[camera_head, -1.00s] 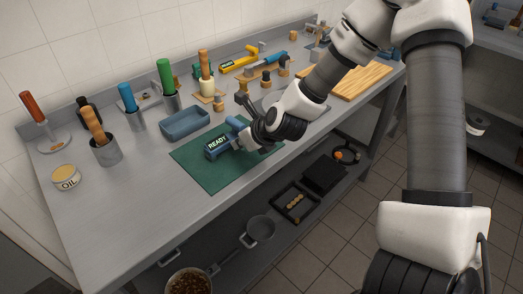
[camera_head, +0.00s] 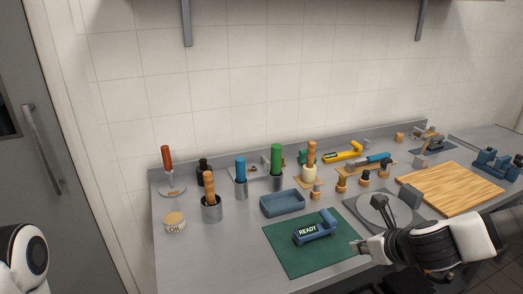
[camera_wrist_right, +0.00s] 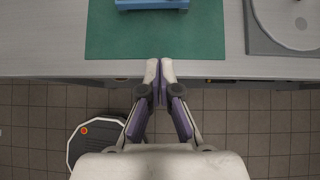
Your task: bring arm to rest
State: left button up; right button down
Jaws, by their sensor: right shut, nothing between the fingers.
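My right gripper (camera_head: 366,246) comes in from the lower right in the head view. In the right wrist view the fingertips (camera_wrist_right: 160,66) are together and empty, over the counter's front edge. The blue block's lower edge shows at the top there (camera_wrist_right: 152,4). A white and black part of my left arm shows at the lower left of the head view; my left gripper is out of view.
A grey door (camera_head: 60,150) stands left. Tiled floor (camera_wrist_right: 262,125) is open before the counter.

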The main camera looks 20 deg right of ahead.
jog(key=s+a+f+n+g+h, duration=0.1)
jog(key=s+f+n+g, duration=0.35)
jog(key=s+f, duration=0.4)
jog(key=s+a+f+n+g+h, duration=0.1)
jog(key=s+f+n+g, duration=0.3)
jog(key=f, duration=0.8)
jog(key=s+a+f+n, duration=0.3)
jog(key=s+a+n, duration=0.1)
jog(key=n, duration=0.9)
jog(key=s+a+f+n+y, duration=0.1)
jog(key=s+a+f+n, duration=0.3)
jog(key=n, duration=0.8)
jog(key=shift+s+a+f+n, duration=0.25)
jog(key=shift+s+a+n, duration=0.05)
jog(key=shift+a+n, duration=0.05)
jog(key=shift+g, duration=0.25)
